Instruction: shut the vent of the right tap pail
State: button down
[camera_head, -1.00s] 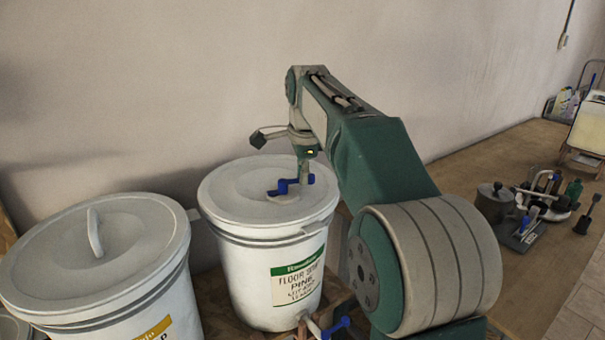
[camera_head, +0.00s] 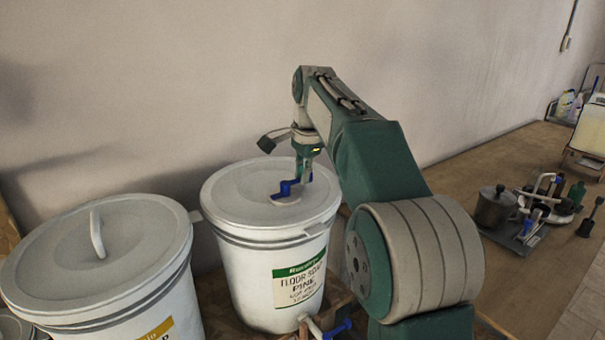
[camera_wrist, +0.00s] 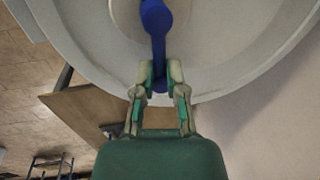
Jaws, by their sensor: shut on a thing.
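The right tap pail (camera_head: 262,262) is white with a green-banded floor soap label and a flat white lid. A blue crank-shaped vent handle (camera_head: 285,189) stands on its lid. In the wrist view the vent handle (camera_wrist: 155,30) runs from the lid's hub toward my fingers. My gripper (camera_head: 303,175) is above the lid and shut on the end of the vent handle. In the wrist view my gripper (camera_wrist: 160,80) has its fingertips on both sides of that end. A blue-handled tap (camera_head: 330,328) shows low on the pail's front.
A second white pail (camera_head: 90,270) with a yellow label and a fin-shaped lid grip stands at the left. A tray (camera_head: 520,240) with a metal pot and several tools lies to the right. The wall is close behind the pails.

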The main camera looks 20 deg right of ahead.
aim_at(307, 194)
jog(key=c, duration=0.7)
grip_release()
jog(key=shift+w, duration=0.1)
jog(key=shift+r, duration=0.1)
jog(key=shift+s+d+r, duration=0.1)
jog(key=shift+s+r, duration=0.25)
jog(key=shift+r, duration=1.55)
jog(key=shift+s+d+r, duration=0.15)
jog(key=shift+s+r, duration=0.2)
jog(key=shift+r, duration=1.55)
jog(key=shift+s+d+r, duration=0.1)
jog(key=shift+s+r, duration=0.25)
jog(key=shift+r, duration=1.55)
